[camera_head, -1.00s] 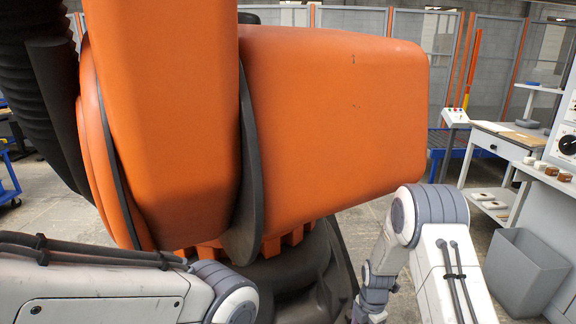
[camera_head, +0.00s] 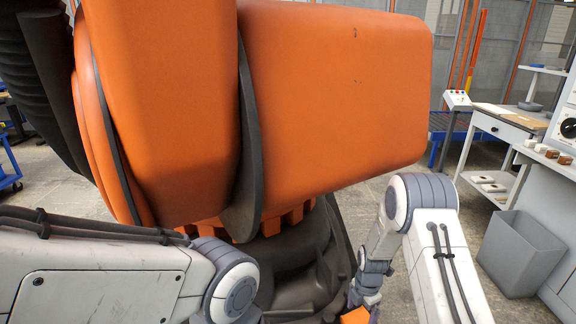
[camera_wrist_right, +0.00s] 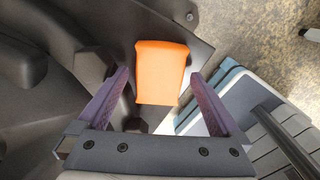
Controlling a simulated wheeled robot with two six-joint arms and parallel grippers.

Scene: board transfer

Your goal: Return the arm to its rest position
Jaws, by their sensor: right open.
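My right arm comes in at the lower right of the head view, bent at the elbow, with its wrist links hanging down near the bottom edge. In the right wrist view my right gripper (camera_wrist_right: 160,80) is open, its two purple-grey fingers apart with nothing gripped. An orange piece (camera_wrist_right: 160,72) shows beyond and between the fingertips; I cannot tell whether it touches them. An orange piece also shows at the bottom edge of the head view (camera_head: 355,316). My left arm lies across the lower left of the head view; its gripper is out of view.
A large orange industrial robot (camera_head: 330,95) on a dark base (camera_head: 300,270) fills the space in front. A grey bin (camera_head: 520,252) and a workbench (camera_head: 500,125) stand at the right. Open floor shows between the dark base and the bin.

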